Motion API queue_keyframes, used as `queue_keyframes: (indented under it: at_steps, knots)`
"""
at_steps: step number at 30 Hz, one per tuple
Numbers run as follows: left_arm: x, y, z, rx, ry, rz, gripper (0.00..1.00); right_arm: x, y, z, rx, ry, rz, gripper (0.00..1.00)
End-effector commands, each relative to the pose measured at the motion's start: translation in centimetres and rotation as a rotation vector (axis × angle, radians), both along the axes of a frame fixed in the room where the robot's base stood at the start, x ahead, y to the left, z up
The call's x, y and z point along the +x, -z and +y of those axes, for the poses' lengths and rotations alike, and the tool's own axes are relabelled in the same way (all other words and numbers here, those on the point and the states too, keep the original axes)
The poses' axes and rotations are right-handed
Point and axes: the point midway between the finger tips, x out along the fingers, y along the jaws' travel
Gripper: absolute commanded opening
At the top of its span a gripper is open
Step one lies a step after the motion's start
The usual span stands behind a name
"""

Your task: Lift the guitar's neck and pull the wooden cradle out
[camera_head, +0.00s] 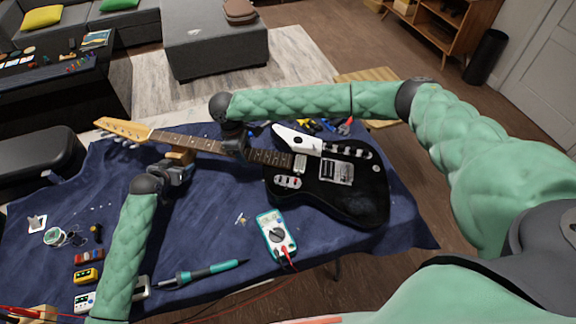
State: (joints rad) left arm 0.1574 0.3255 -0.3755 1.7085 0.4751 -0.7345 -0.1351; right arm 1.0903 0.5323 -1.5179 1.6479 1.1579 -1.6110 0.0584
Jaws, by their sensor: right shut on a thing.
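The black electric guitar (345,190) lies on the blue cloth, its wooden neck (205,144) and headstock (122,129) pointing left. My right gripper (237,147) reaches over from the right and is shut on the neck near the middle of its length. The wooden cradle (181,156) is under the neck toward the headstock, partly hidden by the neck and my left gripper. My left gripper (180,168) is at the cradle's near side; its fingertips are too small and covered to tell whether they are open or shut. I cannot tell whether neck and cradle touch.
A multimeter (277,235) lies in front of the guitar body, with a soldering iron (205,272) to its left. Small parts and boxes (87,275) lie at the left front. Coloured tools (320,125) lie behind the guitar. The blue cloth (215,215) is mostly clear below the neck.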

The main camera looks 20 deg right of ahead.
Motion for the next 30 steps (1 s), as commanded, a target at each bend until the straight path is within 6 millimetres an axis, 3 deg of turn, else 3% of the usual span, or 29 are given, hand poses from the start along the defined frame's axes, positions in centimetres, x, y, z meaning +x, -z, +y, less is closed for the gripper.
queue_keyframes:
  at_steps: [1,6,7,20,30]
  knots:
    - [0.0,-0.1,0.0,0.0,0.0,0.0,0.65,0.2,-0.4,0.1,0.003,0.0,-0.004,0.06]
    - [0.0,-0.1,0.0,0.0,0.0,0.0,0.32,0.2,-0.4,0.1,0.002,-0.001,-0.004,0.06]
    - [0.0,-0.1,0.0,0.0,0.0,0.0,0.3,0.2,-0.4,0.1,0.002,-0.001,-0.004,0.06]
    - [0.0,-0.5,0.0,-0.001,0.0,-0.002,0.3,0.2,-0.4,0.2,0.003,-0.001,-0.005,0.06]
    - [-1.0,-0.4,0.6,0.0,-0.001,0.0,0.3,0.2,-0.4,0.2,0.003,-0.001,-0.005,0.06]
